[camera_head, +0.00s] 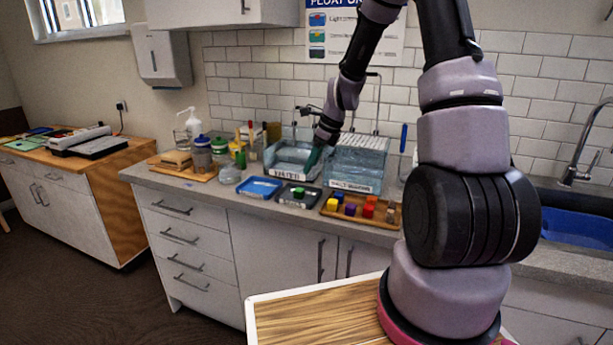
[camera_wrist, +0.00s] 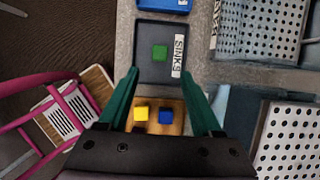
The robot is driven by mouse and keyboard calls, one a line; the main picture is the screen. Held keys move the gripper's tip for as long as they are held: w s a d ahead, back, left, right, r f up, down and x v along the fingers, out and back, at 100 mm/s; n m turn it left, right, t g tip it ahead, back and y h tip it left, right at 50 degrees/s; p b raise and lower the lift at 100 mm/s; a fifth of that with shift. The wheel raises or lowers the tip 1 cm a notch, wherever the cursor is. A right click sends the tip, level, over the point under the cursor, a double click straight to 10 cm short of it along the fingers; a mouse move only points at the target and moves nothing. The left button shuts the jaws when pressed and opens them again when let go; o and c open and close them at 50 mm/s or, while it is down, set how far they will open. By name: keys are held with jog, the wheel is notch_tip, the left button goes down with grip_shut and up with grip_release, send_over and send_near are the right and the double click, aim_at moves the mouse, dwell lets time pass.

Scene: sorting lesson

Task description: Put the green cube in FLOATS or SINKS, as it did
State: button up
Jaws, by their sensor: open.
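The green cube (camera_head: 298,191) sits in the dark grey tray (camera_head: 309,203) on the counter. In the wrist view the green cube (camera_wrist: 160,52) lies near the middle of the dark tray (camera_wrist: 147,73), beside its SINKS label (camera_wrist: 178,55). The blue tray (camera_head: 258,187) is just left of the dark tray; its edge shows at the top of the wrist view (camera_wrist: 163,5). My gripper (camera_wrist: 160,78) is open with nothing between its fingers. In the head view my gripper (camera_head: 314,157) is above the counter near the clear tanks, apart from the cube.
A wooden tray (camera_head: 382,221) with several coloured cubes stands right of the dark tray. Two clear tanks (camera_head: 357,166) with perforated parts stand behind. Jars (camera_head: 202,155) and a soap bottle (camera_head: 193,124) crowd the left. The blue tray's floor looks bare.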

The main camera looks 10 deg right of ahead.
jog(key=s+r+n+t+h, duration=0.1)
jog(key=s+r+n, duration=0.45)
jog(key=r, duration=0.45)
jog(key=s+r+n+t, duration=0.1)
jog(key=s+r+n, duration=0.45)
jog(key=r, duration=0.45)
jog(key=s+r+n+t, duration=0.1)
jog(key=s+r+n, duration=0.3)
jog(key=s, duration=0.4)
jog(key=s+d+r+n+t, duration=0.1)
jog(key=s+r+n, duration=0.2)
jog(key=s+n, duration=0.3)
jog(key=s, duration=0.3)
jog(key=shift+d+r+h, duration=0.3)
jog(key=shift+r+h, duration=0.1)
